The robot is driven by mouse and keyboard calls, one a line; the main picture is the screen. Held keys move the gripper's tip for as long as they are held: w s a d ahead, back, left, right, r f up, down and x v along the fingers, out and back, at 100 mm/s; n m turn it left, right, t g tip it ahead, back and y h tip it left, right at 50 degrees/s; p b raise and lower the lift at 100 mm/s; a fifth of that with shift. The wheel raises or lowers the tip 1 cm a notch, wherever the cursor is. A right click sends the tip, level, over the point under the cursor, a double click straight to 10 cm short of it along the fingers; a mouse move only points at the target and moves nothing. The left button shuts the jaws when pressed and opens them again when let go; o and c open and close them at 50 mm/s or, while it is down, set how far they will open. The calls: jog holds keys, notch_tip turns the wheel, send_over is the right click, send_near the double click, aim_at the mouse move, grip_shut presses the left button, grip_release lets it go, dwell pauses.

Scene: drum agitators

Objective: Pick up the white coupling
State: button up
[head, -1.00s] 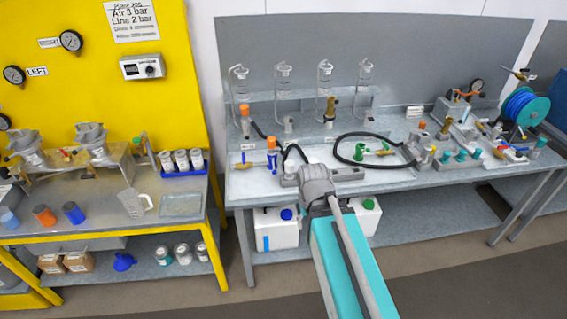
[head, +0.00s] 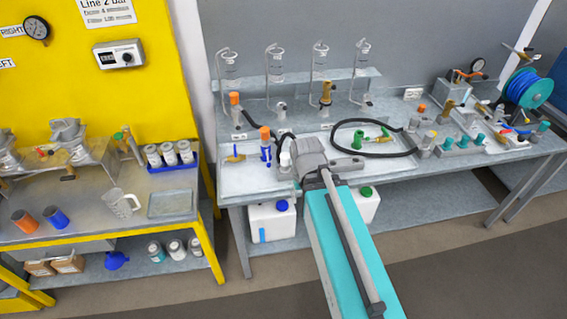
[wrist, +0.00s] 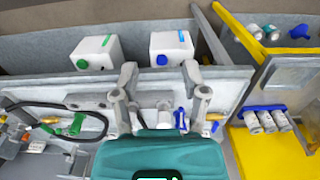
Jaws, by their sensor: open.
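My gripper (wrist: 160,85) is open in the wrist view, with its two grey fingers apart over the bench's front part and nothing held between them. A small pale piece (wrist: 165,118) shows between the fingers, beside a blue part (wrist: 182,118); it may be the white coupling, but it is too small to be sure. My arm and gripper hide part of the tray there.
A black hose loop (head: 375,124) and a green fitting (head: 359,141) lie right of my gripper. Glass cylinders (head: 274,66) stand along the back. White jugs (head: 270,221) sit below the bench. A yellow bench (head: 195,235) is at the left.

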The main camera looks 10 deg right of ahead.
aim_at(284, 155)
jog(key=o, duration=0.5)
jog(key=shift+w, duration=0.3)
jog(key=shift+o, duration=0.2)
jog(key=w+r+m+p, duration=0.1)
jog(key=w+m, duration=1.3)
jog(key=w, duration=1.3)
jog(key=shift+w+a+r+m, duration=0.15)
jog(key=shift+w+a+m, duration=0.05)
jog(key=shift+m, duration=0.1)
jog(key=shift+w+m, duration=0.4)
jog(key=shift+w, duration=0.1)
notch_tip(284, 155, down, 9)
jog(key=b, duration=0.8)
jog(key=shift+r, duration=0.2)
jog(key=shift+f+b, duration=0.15)
jog(key=shift+b, duration=0.15)
